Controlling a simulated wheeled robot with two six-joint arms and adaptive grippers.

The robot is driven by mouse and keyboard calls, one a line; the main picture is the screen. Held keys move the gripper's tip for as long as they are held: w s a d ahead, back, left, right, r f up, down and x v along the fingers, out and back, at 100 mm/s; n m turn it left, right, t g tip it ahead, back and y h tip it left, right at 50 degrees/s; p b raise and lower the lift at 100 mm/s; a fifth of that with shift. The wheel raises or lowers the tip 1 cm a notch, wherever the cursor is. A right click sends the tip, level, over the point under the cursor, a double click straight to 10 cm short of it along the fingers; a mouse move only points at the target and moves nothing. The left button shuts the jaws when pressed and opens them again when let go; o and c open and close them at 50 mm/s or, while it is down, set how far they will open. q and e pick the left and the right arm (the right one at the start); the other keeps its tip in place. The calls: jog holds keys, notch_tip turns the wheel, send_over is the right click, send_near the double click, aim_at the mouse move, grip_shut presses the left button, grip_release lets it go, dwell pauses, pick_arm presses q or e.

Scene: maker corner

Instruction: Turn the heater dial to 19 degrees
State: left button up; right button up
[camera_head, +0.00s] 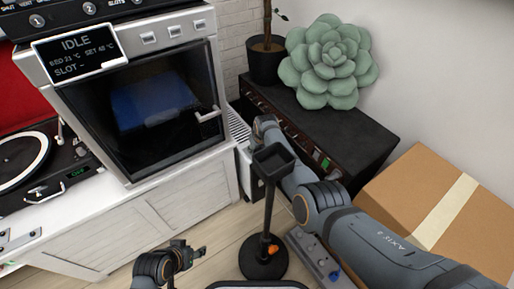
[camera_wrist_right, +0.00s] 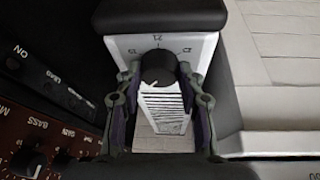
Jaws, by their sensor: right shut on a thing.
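The heater dial (camera_wrist_right: 158,68) is a dark round knob on the white top face of the heater (camera_wrist_right: 205,48) in the right wrist view. My right gripper (camera_wrist_right: 159,84) is shut on the dial, one finger on each side. In the head view the ribbed white heater (camera_head: 238,128) stands between the oven cabinet and the black amplifier; the dial is hidden there. My left gripper (camera_head: 190,254) is low at the front, away from the heater; its jaw opening is unclear.
A black stand (camera_head: 268,205) with a square top rises in front of my right arm. The amplifier (camera_head: 320,120) carries a succulent (camera_head: 328,62) and a plant pot (camera_head: 266,66). A cardboard box (camera_head: 440,205) is at the right. The oven (camera_head: 150,100) and turntable (camera_head: 25,165) are at the left.

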jog(key=o, duration=1.2)
